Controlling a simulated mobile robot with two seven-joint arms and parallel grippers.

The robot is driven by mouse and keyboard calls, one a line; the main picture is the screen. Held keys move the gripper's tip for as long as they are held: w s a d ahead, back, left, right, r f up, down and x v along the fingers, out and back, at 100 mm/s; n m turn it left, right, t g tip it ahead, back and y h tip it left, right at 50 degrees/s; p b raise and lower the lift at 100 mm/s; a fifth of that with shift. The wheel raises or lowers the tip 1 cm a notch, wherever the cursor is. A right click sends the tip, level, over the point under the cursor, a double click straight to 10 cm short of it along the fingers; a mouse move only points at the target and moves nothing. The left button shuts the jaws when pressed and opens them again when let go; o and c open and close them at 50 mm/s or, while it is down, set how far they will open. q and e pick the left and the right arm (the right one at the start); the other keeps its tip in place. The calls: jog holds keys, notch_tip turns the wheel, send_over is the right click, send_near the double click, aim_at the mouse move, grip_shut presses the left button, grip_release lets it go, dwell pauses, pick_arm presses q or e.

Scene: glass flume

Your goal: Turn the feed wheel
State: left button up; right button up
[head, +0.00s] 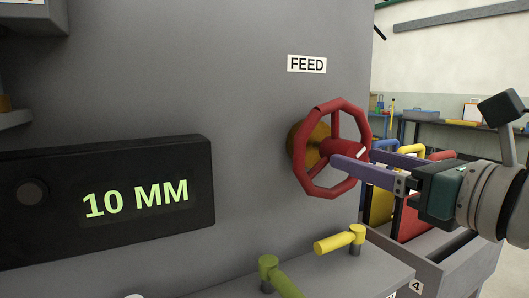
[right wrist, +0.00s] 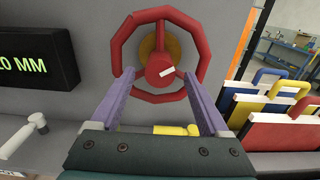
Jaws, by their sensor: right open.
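The feed wheel (head: 336,146) is a red handwheel with an eight-sided rim, a red hub bearing a white mark, and a brass-coloured collar behind it. It stands out from a grey panel under a FEED label (head: 307,64). It also shows in the right wrist view (right wrist: 159,69). My right gripper (head: 354,157) is open, with its purple fingers pointing at the wheel. In the right wrist view its fingertips (right wrist: 154,73) lie to either side of the hub, over the lower rim. I cannot tell whether they touch the wheel. My left gripper is not in view.
A black display (head: 107,200) reads 10 MM on the panel at left. A yellow handle (head: 335,241) and a green handle (head: 278,276) stand on a ledge below the wheel. Coloured folder-like items (right wrist: 270,110) with handles stand in a grey bin at right.

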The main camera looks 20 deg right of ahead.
jog(key=shift+w+a, duration=0.1)
jog(key=shift+w, duration=0.8)
grip_shut()
dwell(0.9)
